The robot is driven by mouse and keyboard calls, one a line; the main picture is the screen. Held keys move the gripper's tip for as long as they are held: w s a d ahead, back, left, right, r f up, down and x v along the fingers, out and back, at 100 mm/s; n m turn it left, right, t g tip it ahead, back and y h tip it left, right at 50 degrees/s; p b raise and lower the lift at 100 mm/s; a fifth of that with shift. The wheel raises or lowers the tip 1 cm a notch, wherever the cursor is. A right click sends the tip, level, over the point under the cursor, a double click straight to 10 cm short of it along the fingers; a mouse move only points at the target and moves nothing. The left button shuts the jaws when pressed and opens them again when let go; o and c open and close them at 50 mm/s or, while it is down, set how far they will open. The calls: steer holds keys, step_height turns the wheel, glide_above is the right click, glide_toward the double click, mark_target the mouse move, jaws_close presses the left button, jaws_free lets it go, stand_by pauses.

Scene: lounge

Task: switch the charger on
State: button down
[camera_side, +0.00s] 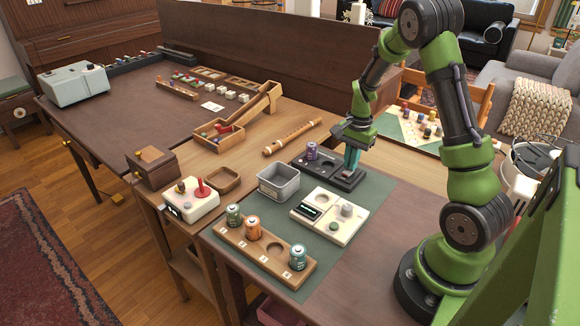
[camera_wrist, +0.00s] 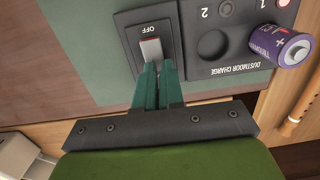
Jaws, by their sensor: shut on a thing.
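The black charger (camera_side: 322,174) lies on the green mat at the back of the near table. In the wrist view its panel (camera_wrist: 233,68) reads "Dustmoor Charge", with sockets marked 1 and 2. A purple battery (camera_side: 311,150) stands at socket 1 and also shows in the wrist view (camera_wrist: 281,46); socket 2 (camera_wrist: 212,44) is empty. A red light (camera_wrist: 283,3) shows beside the 1. The charger's light grey switch lever (camera_wrist: 151,50) is by the word OFF. My gripper (camera_side: 351,166) points down with its green fingertips (camera_wrist: 157,72) shut on the lever, partly hiding it.
A grey metal bin (camera_side: 279,186) and a cream device (camera_side: 328,222) stand in front of the charger. A wooden battery rack (camera_side: 264,262) is at the mat's front edge. A wooden flute (camera_side: 292,138) lies behind, and a joystick box (camera_side: 192,203) stands left.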

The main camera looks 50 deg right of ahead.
steer(key=shift+s+f, duration=0.3)
steer(key=shift+f, duration=0.25)
steer(key=shift+a+r, duration=0.2)
steer(key=shift+a, duration=0.7)
step_height(320, 180, up, 14)
steer(key=d, duration=0.2)
steer(key=s+a+r+n+t, duration=0.2)
steer(key=a+n, duration=0.2)
steer(key=a, duration=0.4)
steer(key=s+a+r+n+t, duration=0.2)
steer(key=a+n, duration=0.3)
steer(key=a, duration=0.3)
steer(key=s+a+r+n+t+y, duration=0.1)
steer(key=s+a+r+n+t, duration=0.2)
steer(key=a, duration=0.5)
steer(key=shift+s+a+r+n, duration=0.35)
steer(key=shift+s+r+n, duration=0.3)
steer(key=shift+n, duration=0.35)
